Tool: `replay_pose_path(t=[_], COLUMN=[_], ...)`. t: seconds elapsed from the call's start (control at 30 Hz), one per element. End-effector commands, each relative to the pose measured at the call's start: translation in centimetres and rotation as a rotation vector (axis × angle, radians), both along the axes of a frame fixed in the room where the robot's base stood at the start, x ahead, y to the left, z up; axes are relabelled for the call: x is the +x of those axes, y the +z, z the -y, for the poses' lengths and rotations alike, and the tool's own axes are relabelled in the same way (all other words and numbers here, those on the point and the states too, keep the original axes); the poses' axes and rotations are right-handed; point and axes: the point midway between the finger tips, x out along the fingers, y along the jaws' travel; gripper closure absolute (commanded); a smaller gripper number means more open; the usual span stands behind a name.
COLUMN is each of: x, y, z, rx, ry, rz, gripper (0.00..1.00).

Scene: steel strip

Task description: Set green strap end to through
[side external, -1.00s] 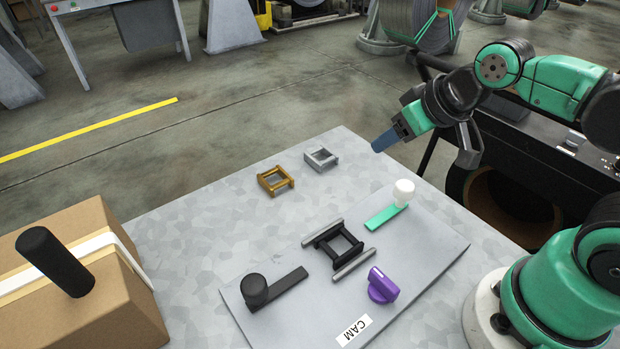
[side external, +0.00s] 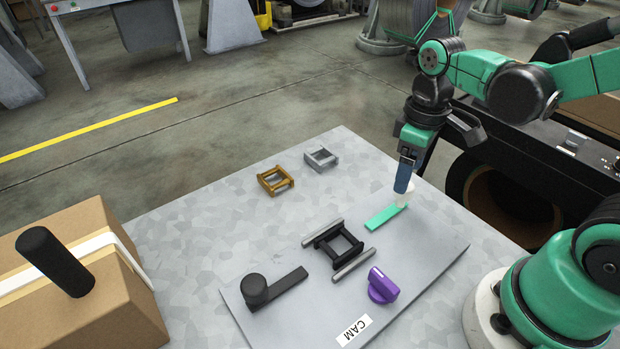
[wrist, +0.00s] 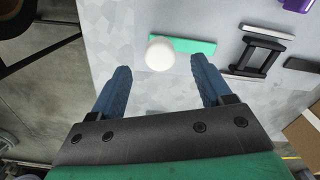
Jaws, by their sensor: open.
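The green strap end (side external: 382,218) lies flat on the grey plate, with a white round knob (side external: 408,199) at its far right end. In the wrist view the green strap (wrist: 196,46) runs right from the white knob (wrist: 160,54). My gripper (side external: 403,188) points down above the knob and partly hides it in the side view. In the wrist view my gripper (wrist: 163,82) is open, its two blue fingers apart with nothing between them; the knob shows beyond the fingertips. The black buckle frame (side external: 338,244) sits between two grey bars, apart from the green strap.
A black strap with a round knob (side external: 258,288) and a purple knob (side external: 381,287) are on the plate, near a CAM label (side external: 354,330). A brass buckle (side external: 276,181) and a silver buckle (side external: 321,159) lie behind. A cardboard box (side external: 88,290) stands at left.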

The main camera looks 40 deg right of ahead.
Motion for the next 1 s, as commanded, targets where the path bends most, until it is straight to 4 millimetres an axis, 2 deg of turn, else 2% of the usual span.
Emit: replay_pose_path(t=[0.3, 0.7, 0.77, 0.97, 1.0], x=[0.0, 0.0, 0.0, 0.0, 0.0], y=[-2.9, -3.4, -3.4, -3.4, -3.4], z=[0.0, 0.0, 0.0, 0.0, 0.0], rx=[0.0, 0.0, 0.0, 0.0, 0.0], ry=[-0.001, -0.002, -0.002, -0.002, -0.002], rz=[0.002, 0.003, 0.003, 0.003, 0.003], gripper=[0.28, 0.28, 0.43, 0.99, 1.0])
